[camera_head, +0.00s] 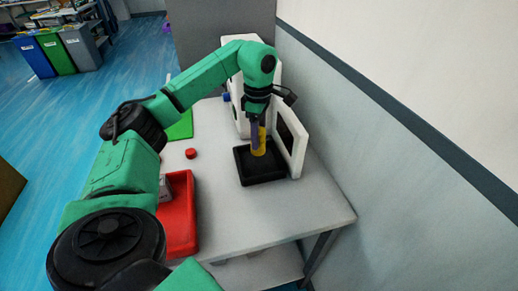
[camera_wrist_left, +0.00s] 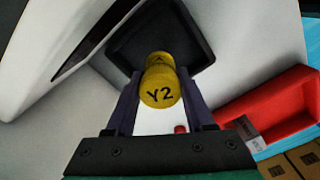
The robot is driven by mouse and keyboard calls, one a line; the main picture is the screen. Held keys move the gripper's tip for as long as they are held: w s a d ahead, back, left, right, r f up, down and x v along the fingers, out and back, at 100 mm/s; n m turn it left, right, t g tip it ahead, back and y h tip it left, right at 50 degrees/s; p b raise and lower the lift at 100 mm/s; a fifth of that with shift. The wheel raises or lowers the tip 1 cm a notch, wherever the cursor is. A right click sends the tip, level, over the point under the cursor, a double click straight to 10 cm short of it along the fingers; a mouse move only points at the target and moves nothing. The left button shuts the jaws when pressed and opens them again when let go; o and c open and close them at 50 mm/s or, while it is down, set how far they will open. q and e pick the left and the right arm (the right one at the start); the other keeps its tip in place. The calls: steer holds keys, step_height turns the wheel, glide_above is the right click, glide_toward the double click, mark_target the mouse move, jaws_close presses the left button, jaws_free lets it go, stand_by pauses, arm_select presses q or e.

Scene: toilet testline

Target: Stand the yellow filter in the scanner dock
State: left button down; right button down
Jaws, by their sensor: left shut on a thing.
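The yellow filter (camera_head: 260,152) is a short cylinder marked Y2 on its end; it also shows in the left wrist view (camera_wrist_left: 160,85). My left gripper (camera_head: 257,146) is shut on it, with one finger on each side. The filter looks upright and is over the black square scanner dock (camera_head: 265,181), which lies behind it in the left wrist view (camera_wrist_left: 205,52). I cannot tell whether its bottom touches the dock floor. My right gripper is not in view.
A white machine with a dark-screened panel (camera_head: 298,158) stands close beside the dock, near the wall. A red tray (camera_head: 178,228) holding a grey box, a red round piece (camera_head: 191,153) and a green mat (camera_head: 182,127) are to the left. The table's front right is clear.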

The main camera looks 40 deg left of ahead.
arm_select(q)
steer(key=f, duration=0.4)
steer(key=shift+s+d+f, duration=0.1)
steer(key=shift+s, duration=0.15)
steer(key=shift+w+f, duration=0.15)
steer(key=shift+f, duration=0.2)
steer(key=shift+f, duration=0.1)
steer(key=shift+c, duration=1.4)
jaws_free()
step_height(320, 180, up, 12)
steer(key=shift+r+p, duration=0.25)
steer(key=shift+p, duration=0.2)
steer(key=shift+f, duration=0.1)
